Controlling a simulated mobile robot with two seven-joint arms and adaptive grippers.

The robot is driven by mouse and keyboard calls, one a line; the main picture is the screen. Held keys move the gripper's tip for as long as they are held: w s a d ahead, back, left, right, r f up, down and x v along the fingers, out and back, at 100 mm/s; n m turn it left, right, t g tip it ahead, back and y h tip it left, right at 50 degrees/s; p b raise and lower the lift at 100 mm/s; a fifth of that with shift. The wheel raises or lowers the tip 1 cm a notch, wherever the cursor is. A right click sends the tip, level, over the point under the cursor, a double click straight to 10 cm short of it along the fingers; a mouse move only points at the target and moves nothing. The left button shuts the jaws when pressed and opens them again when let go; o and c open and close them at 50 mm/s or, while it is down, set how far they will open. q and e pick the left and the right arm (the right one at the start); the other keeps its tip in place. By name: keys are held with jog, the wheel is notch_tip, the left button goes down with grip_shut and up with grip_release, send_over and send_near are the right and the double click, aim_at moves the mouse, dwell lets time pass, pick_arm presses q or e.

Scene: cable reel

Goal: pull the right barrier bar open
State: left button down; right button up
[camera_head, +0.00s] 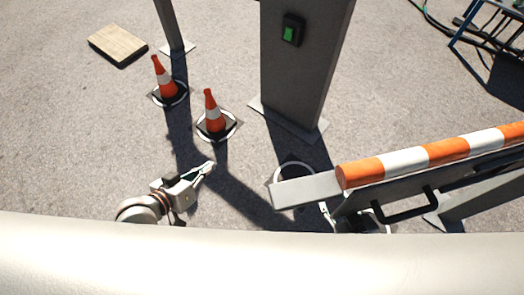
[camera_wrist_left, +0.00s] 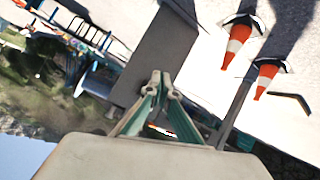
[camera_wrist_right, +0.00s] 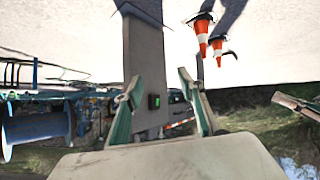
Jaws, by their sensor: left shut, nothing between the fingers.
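The barrier bar (camera_head: 430,154), striped orange and white, lies across the right side of the head view. A pale grey flat piece (camera_head: 308,190) is at its left end. A black handle (camera_head: 408,208) sits below the stripes. My left gripper (camera_head: 208,167) is left of the bar, well apart from it, shut and empty. Its fingertips also meet in the left wrist view (camera_wrist_left: 161,76).
A grey post (camera_head: 300,70) with a green button (camera_head: 290,32) stands behind the bar's left end. Two traffic cones (camera_head: 164,78) (camera_head: 212,112) stand left of it. A wooden slab (camera_head: 117,45) lies at the upper left. Open pavement surrounds my left gripper.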

pick_arm(q)
jog(key=w+d+r+n+g+h+b, duration=0.1)
jog(key=w+d+r+g+h+b, duration=0.3)
jog(key=r+h, duration=0.35)
jog(key=s+d+r+g+h+b, duration=0.1)
jog(key=s+r+g+h+b, duration=0.2)
jog(key=r, duration=0.4)
jog(key=s+d+r+g+h+b, duration=0.1)
jog(key=s+r+g+h+b, duration=0.2)
jog(key=r, duration=0.4)
jog(key=s+d+g+y+p, duration=0.1)
jog(key=s+d+p, duration=0.1)
jog(key=d, duration=0.8)
jog(key=shift+s+d+f, duration=0.15)
jog(key=shift+s+d, duration=0.05)
jog(key=shift+s, duration=0.7)
pick_arm(e)
jog(key=shift+s+d+f, duration=0.1)
jog(key=shift+f, duration=1.1)
jog(key=shift+d+f, duration=0.1)
jog(key=shift+f, duration=1.1)
pick_arm(q)
jog(key=shift+y, duration=0.25)
pick_arm(e)
jog(key=shift+r, duration=0.1)
